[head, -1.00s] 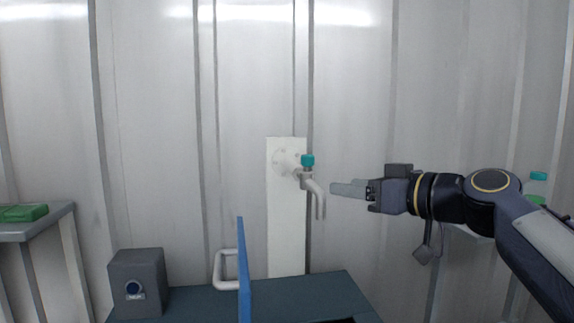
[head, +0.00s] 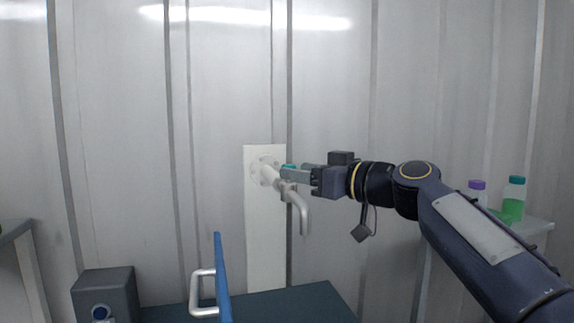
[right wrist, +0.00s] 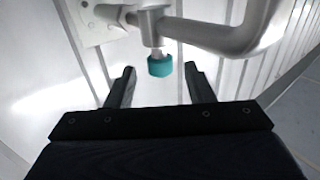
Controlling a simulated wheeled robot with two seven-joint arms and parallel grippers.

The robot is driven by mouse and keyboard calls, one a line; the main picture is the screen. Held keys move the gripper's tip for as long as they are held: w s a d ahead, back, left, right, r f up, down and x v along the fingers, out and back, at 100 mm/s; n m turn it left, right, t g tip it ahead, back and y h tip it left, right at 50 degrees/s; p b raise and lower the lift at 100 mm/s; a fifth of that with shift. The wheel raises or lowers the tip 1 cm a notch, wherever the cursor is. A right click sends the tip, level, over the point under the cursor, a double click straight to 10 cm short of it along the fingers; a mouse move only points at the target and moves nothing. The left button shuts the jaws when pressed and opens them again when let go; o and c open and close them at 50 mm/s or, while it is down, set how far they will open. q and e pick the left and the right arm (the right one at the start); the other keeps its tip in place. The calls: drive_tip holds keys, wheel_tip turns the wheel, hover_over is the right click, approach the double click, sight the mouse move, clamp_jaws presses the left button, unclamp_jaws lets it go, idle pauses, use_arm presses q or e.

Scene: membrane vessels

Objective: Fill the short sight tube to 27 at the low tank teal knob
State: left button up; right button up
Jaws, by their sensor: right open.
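The teal knob (head: 289,167) sits on top of a grey tap (head: 300,207) that comes out of a white wall panel (head: 264,235). In the head view my right gripper (head: 288,174) covers most of the knob. In the right wrist view the teal knob (right wrist: 160,66) shows just beyond and between the two fingertips of my right gripper (right wrist: 160,72), which is open and empty. The fingers look apart from the knob. The short sight tube and its scale are not in view. My left gripper is not in view.
A dark teal surface (head: 265,303) lies below the tap, with a blue upright panel (head: 222,280) and a white handle (head: 203,290). A grey box (head: 105,292) stands at left. Bottles with purple (head: 477,186) and green (head: 515,181) caps stand on a shelf at right.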

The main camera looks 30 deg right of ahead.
sight(288, 165)
drive_tip(key=p+x, duration=0.1)
drive_tip(key=x, duration=0.3)
drive_tip(key=c, duration=1)
